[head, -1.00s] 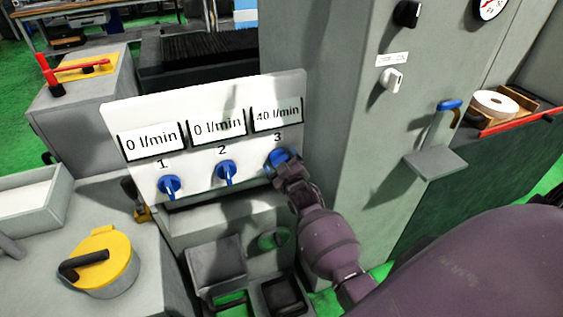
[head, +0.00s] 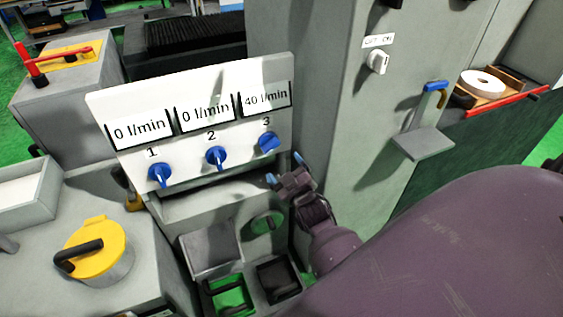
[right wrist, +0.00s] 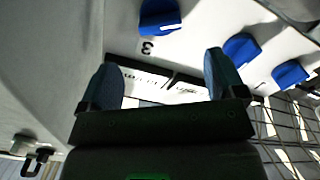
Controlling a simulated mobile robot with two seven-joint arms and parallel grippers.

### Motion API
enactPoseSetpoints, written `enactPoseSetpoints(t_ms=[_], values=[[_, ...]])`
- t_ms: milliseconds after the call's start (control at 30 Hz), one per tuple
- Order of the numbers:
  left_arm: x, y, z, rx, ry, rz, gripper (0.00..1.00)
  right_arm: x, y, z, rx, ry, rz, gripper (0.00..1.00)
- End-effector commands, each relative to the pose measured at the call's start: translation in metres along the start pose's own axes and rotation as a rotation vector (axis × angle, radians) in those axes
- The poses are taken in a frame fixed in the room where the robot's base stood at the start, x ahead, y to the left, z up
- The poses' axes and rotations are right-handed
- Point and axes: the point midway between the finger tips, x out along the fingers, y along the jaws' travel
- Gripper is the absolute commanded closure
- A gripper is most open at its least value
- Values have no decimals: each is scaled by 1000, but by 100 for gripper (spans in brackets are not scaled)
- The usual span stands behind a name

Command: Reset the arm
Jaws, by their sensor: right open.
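My right gripper (head: 284,169) is open and empty, just below and to the right of the third blue knob (head: 269,141) in the head view. It stands apart from that knob, which is turned at a slant under a 40 l/min display. In the right wrist view my two blue fingertips (right wrist: 164,78) are spread wide with nothing between them, and the knob marked 3 (right wrist: 160,16) is beyond them. My right arm comes in from the lower right. My left gripper is out of view.
The white panel (head: 200,185) also holds knob 1 (head: 160,175) and knob 2 (head: 216,158), both under 0 l/min displays. A grey machine column (head: 330,120) with a small shelf (head: 422,143) stands close on the right. A yellow round lid (head: 97,245) is at lower left.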

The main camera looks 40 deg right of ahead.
Motion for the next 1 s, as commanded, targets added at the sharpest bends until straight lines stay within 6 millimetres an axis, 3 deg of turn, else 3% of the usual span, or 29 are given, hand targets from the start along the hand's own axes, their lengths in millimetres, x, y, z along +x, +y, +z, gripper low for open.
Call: enactPoseSetpoints(t_ms=[667, 800, 900, 1000], values=[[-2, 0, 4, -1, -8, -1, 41, -3, 0, 0, 8, -1, 0, 11], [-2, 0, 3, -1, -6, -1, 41, -3, -1, 4, 83, -37, -13, 11], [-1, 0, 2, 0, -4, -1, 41, -3, -7, -6, 186, -64, -42, 11], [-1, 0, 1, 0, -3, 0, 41, -20, -20, -9, 283, -116, -105, 11]])
